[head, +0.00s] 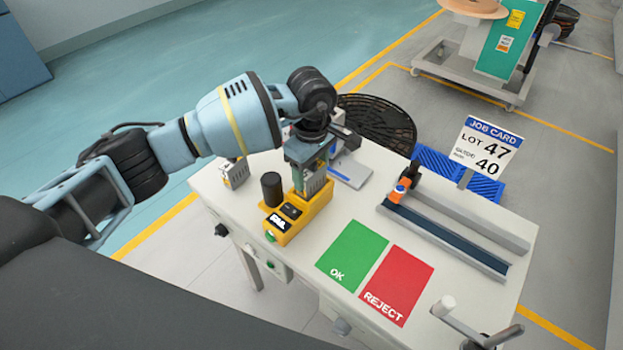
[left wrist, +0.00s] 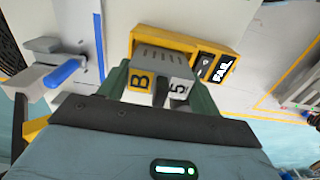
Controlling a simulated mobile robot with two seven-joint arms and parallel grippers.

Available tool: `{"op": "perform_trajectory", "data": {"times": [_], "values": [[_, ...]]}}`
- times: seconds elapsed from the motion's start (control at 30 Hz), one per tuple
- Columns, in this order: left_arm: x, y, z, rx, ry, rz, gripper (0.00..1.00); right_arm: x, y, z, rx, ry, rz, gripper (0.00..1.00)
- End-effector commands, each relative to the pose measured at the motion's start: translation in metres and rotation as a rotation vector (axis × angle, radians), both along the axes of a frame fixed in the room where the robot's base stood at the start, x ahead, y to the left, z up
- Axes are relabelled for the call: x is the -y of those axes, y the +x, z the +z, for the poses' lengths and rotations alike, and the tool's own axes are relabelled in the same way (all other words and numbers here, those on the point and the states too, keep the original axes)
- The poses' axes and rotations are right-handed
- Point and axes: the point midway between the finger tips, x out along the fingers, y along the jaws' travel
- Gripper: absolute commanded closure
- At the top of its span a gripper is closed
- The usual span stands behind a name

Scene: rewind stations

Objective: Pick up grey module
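The grey module (head: 316,183) stands upright in the yellow tester (head: 291,229) on the white table. In the left wrist view the grey module (left wrist: 160,57) shows a yellow "B" label and a white "5" label, and the tester (left wrist: 190,35) has a display reading FAIL. My left gripper (head: 311,163) points down over the module from above. In the left wrist view its green fingers (left wrist: 160,88) lie on both sides of the module. I see no clear gap, but cannot tell if they press on it. My right gripper is not in view.
Another small grey block (head: 234,173) stands at the table's left edge. The green OK mat (head: 352,255) and red REJECT mat (head: 398,285) are bare. A rail (head: 445,235) and job card (head: 487,146) are at the right.

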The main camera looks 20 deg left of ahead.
Motion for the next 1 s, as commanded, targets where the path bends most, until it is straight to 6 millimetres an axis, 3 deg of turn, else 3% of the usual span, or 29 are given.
{"op": "perform_trajectory", "data": {"times": [0.17, 0.47, 0.73, 1.0], "values": [[0.000, 0.000, 0.001, 0.001, 0.000, 0.000, 0.67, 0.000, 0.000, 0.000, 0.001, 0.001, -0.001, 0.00], [0.000, 0.000, 0.005, 0.002, -0.001, 0.000, 0.67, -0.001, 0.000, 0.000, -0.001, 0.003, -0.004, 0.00], [0.001, 0.001, 0.036, 0.004, -0.001, -0.002, 0.67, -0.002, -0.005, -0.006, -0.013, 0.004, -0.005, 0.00], [-0.005, -0.043, 0.040, 0.002, 0.000, -0.003, 0.67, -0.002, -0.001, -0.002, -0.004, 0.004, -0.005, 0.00]]}}
